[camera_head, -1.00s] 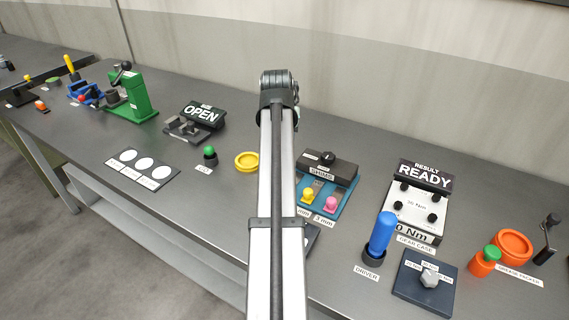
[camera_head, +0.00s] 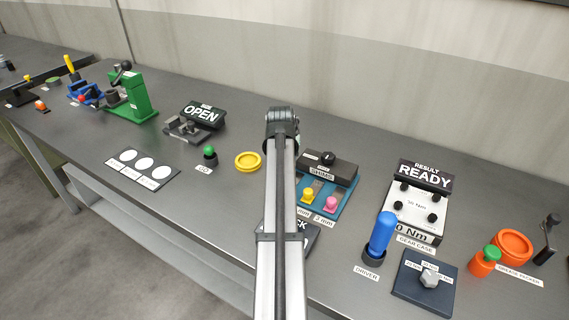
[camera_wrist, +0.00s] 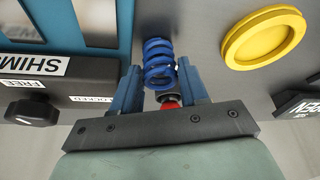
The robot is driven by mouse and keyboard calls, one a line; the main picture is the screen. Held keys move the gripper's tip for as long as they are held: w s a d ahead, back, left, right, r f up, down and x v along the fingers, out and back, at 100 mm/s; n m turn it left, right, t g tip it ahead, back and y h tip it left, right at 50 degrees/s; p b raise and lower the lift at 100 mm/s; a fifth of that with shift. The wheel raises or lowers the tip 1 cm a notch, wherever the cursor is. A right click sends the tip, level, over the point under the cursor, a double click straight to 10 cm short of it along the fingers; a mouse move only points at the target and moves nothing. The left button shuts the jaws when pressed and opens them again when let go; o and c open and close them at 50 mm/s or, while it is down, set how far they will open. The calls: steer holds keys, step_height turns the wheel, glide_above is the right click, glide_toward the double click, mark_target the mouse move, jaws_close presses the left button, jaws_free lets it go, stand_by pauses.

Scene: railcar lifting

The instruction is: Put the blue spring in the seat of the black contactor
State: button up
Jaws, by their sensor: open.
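In the wrist view, the blue spring (camera_wrist: 158,60) shows between and just beyond the blue fingers of my gripper (camera_wrist: 158,72). The fingers stand apart on either side of it, and I see no clear grip on it. A small red piece with a grey rim (camera_wrist: 168,101) shows close behind the spring, nearer the palm; I cannot tell whether they touch. In the head view, my arm hides the gripper and the spring. I cannot pick out the black contactor or its seat in either view.
A yellow ring dish (camera_head: 247,161) lies left of my arm; it also shows in the wrist view (camera_wrist: 262,40). The shim holder (camera_head: 328,169) stands close on the right. A blue driver (camera_head: 382,234) and a READY gear-case unit (camera_head: 424,176) stand further right.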

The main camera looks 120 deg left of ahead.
steer(key=shift+a+f, duration=0.2)
steer(key=shift+f, duration=0.2)
steer(key=shift+c, duration=0.2)
jaws_close()
